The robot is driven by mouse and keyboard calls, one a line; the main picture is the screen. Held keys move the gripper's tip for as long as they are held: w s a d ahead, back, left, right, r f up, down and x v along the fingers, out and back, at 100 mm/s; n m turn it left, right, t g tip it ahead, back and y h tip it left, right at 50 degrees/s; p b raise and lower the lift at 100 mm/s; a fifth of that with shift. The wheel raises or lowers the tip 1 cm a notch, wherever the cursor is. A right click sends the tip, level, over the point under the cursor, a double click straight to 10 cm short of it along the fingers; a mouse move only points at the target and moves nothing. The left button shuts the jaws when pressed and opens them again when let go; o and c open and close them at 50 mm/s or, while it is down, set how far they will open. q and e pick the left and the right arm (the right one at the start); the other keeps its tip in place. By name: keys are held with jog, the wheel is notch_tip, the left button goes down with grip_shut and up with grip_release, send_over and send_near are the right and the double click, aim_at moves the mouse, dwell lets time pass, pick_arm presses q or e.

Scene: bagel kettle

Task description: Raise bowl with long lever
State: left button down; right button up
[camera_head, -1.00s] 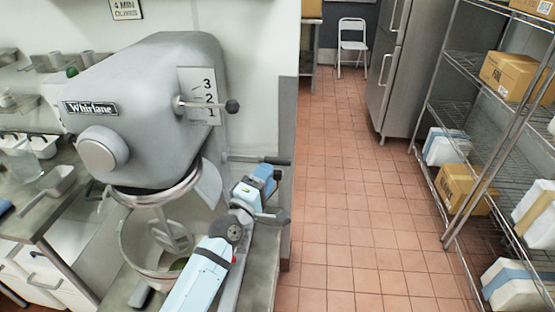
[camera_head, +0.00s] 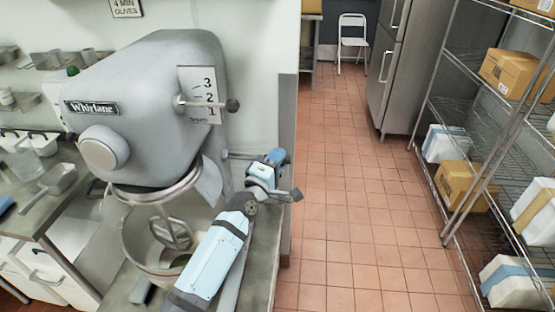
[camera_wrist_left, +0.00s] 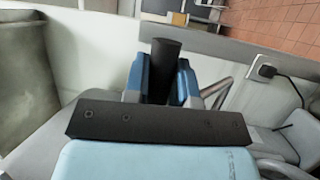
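The mixer bowl (camera_head: 140,252) is a metal bowl below the grey mixer head, with the beater (camera_head: 175,234) hanging into it. My left gripper (camera_head: 276,158) is at the outer end of the long lever (camera_head: 240,156), on the right side of the mixer. In the left wrist view the lever's black handle (camera_wrist_left: 166,60) stands between my two blue fingers (camera_wrist_left: 165,80), which lie close against both sides of it. My left forearm hides part of the bowl's right side. My right gripper is not in view.
A short lever with a black knob (camera_head: 232,105) sticks out by the speed plate (camera_head: 199,95). The mixer head (camera_head: 140,110) and wall are close to my left arm. A wire shelf with boxes (camera_head: 463,187) stands at the right. The tiled floor (camera_head: 345,200) between is clear.

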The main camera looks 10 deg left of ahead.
pick_arm(q)
jog(key=shift+s+f+b, duration=0.1)
jog(key=shift+f+b, duration=0.4)
jog(key=shift+b, duration=0.3)
jog(key=s+f+m+t+h+b, duration=0.2)
jog(key=s+f+b, duration=0.3)
jog(key=f+b, duration=0.7)
jog(key=t+b, duration=0.1)
jog(key=b, duration=0.7)
jog(key=shift+s+f+m+h, duration=0.2)
jog(key=shift+f+m+h, duration=0.1)
jog(key=shift+f+h, duration=0.1)
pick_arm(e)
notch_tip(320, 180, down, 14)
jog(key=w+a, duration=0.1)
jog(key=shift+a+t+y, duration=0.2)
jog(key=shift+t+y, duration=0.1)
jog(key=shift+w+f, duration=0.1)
pick_arm(q)
jog(key=c, duration=0.9)
grip_release()
jog(key=shift+w, duration=0.15)
jog(key=shift+c, duration=0.2)
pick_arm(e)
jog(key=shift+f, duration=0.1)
